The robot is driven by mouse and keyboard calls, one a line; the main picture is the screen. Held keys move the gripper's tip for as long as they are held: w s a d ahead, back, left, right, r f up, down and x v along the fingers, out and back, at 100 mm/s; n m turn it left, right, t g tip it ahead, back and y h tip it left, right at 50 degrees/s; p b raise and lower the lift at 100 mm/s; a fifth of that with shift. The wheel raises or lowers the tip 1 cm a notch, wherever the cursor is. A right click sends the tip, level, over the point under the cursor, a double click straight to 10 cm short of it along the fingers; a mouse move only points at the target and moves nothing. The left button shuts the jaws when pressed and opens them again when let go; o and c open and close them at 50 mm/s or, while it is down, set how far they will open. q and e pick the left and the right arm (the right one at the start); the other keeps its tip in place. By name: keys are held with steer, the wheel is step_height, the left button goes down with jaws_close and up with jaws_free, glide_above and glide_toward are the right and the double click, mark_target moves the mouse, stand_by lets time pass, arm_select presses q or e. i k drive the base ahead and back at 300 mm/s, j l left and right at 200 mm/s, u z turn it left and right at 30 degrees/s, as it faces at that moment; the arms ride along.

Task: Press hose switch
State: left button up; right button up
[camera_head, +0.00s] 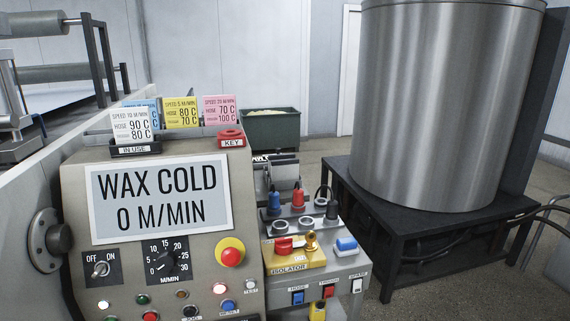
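The hose switch (298,297) is a small blue rocker with a HOSE label above it. It sits on the front face of the grey side box, at the left of a row of three switches. A red switch (328,291) and a white switch labelled SPARE (357,286) are to its right. Whether the blue switch is pressed I cannot tell at this size. Neither of my grippers shows in the head view, and nothing covers the switch.
Above the switches are a yellow isolator plate (290,258) with a red handle and several coloured plugs. The control panel (220,277) on the left has a screen (158,198) reading WAX COLD, 0 M/MIN. A large metal tank (440,100) stands on a dark stand (420,232) at right.

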mark_target(298, 297)
steer(key=k+l+u, duration=0.1)
steer(key=u, duration=0.25)
steer(key=k+u, duration=0.2)
steer(key=u, duration=0.15)
steer(key=k+u, duration=0.15)
steer(key=u, duration=0.2)
